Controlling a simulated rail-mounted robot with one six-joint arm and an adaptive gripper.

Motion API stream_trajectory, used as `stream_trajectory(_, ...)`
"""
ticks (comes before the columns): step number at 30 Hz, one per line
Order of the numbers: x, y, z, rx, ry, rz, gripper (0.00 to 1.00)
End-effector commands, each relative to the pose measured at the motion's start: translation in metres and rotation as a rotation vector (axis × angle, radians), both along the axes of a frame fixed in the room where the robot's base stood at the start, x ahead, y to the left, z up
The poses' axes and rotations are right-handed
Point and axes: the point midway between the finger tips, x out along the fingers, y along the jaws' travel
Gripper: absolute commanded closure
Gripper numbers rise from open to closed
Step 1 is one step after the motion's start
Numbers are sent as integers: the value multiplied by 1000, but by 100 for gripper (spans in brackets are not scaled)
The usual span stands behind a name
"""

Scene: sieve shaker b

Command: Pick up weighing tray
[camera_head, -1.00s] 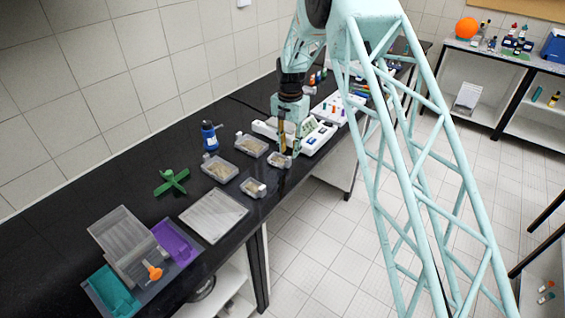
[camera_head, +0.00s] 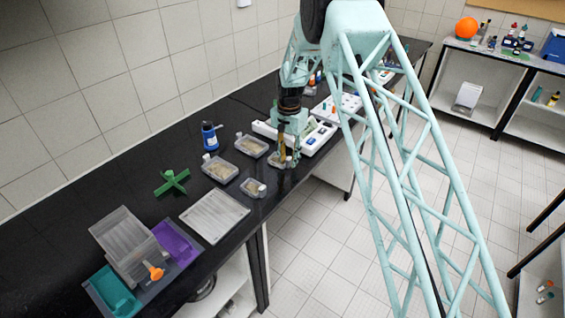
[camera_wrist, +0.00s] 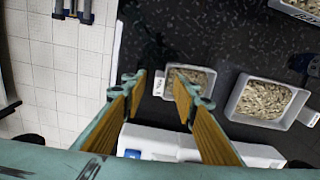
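A small grey weighing tray with pale grainy contents lies on the black bench below my gripper. It shows in the wrist view (camera_wrist: 201,77) behind my right-hand fingertip, which hides part of it. In the head view, my gripper (camera_head: 283,161) hides most of that tray. My gripper is open in the wrist view (camera_wrist: 165,84). Its two orange-lined fingers are apart, with nothing held between them. Another small tray (camera_head: 254,187) and two larger filled trays, one nearer me (camera_head: 219,168) and one behind (camera_head: 251,146), stand to the left. One larger tray also shows in the wrist view (camera_wrist: 267,100).
A white balance (camera_head: 318,140) stands right beside my gripper. A blue device (camera_head: 209,136), a green cross-shaped piece (camera_head: 172,182) and a flat grey panel (camera_head: 214,215) are to the left. The bench's front edge is close by, with open floor beyond.

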Motion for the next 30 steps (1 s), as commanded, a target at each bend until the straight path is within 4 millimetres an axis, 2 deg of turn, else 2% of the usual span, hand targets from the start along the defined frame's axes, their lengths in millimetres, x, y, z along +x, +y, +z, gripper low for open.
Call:
stream_trajectory(18, 0, 0, -2, 0, 0, 0, 73)
stream_trajectory(25, 0, 0, -2, 0, 0, 0, 93)
stream_trajectory(30, 0, 0, -2, 0, 0, 0, 95)
